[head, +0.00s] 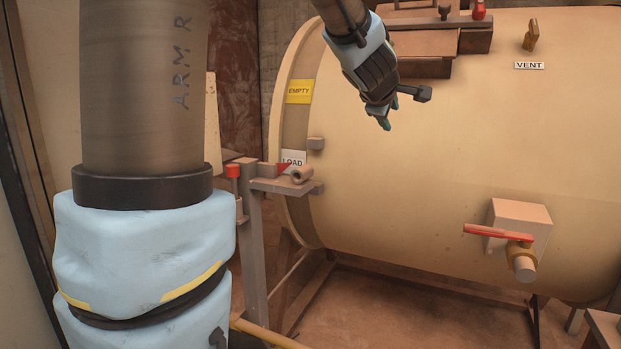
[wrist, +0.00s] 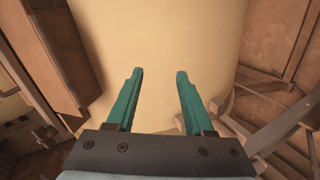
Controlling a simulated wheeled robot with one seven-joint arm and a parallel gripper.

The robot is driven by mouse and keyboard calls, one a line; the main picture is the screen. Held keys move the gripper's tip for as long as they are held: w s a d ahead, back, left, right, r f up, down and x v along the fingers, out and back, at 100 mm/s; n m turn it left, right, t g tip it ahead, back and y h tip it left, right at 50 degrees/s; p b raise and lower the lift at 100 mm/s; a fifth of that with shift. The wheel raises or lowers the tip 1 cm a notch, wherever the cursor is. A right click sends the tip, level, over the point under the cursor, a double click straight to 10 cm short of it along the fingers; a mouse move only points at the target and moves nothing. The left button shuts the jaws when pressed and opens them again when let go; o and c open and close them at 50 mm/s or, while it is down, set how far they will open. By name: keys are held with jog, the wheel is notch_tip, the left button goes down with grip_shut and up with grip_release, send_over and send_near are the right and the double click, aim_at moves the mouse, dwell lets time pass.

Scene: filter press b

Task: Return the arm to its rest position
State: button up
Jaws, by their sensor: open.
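My gripper (head: 389,116) hangs pointing down at the upper middle of the head view, in front of the large cream tank (head: 430,140). In the wrist view my gripper (wrist: 158,75) shows two teal fingers standing apart with nothing between them. The tank's curved cream wall (wrist: 165,35) fills the view beyond the fingertips. The gripper looks clear of the tank, though the exact gap cannot be told. Part of my arm, marked ARM R, fills the left of the head view and hides what is behind it.
A bracket (head: 285,186) on a grey post stands left of the tank, below a LOAD label (head: 293,158). A yellow EMPTY label (head: 299,92) is on the rim. A red-handled valve (head: 500,233) juts out at lower right. A brown box (head: 425,45) sits up on the tank.

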jog(key=s+a+f+m+g+y, duration=0.1)
jog(key=s+a+f+m+g, duration=0.15)
jog(key=a+f, duration=0.45)
jog(key=s+a+f+m+g+y, duration=0.1)
jog(key=s+a+f+m+g, duration=0.2)
jog(key=f, duration=0.6)
jog(key=s+a+f+m+g+y, duration=0.3)
jog(key=s+a+f+m, duration=0.3)
jog(key=s+a+f, duration=0.6)
jog(key=s+a+g, duration=0.1)
jog(key=s+a, duration=0.1)
jog(key=s, duration=0.1)
jog(key=shift+a, duration=0.35)
jog(key=shift+r+g, duration=0.15)
jog(key=shift+g, duration=0.1)
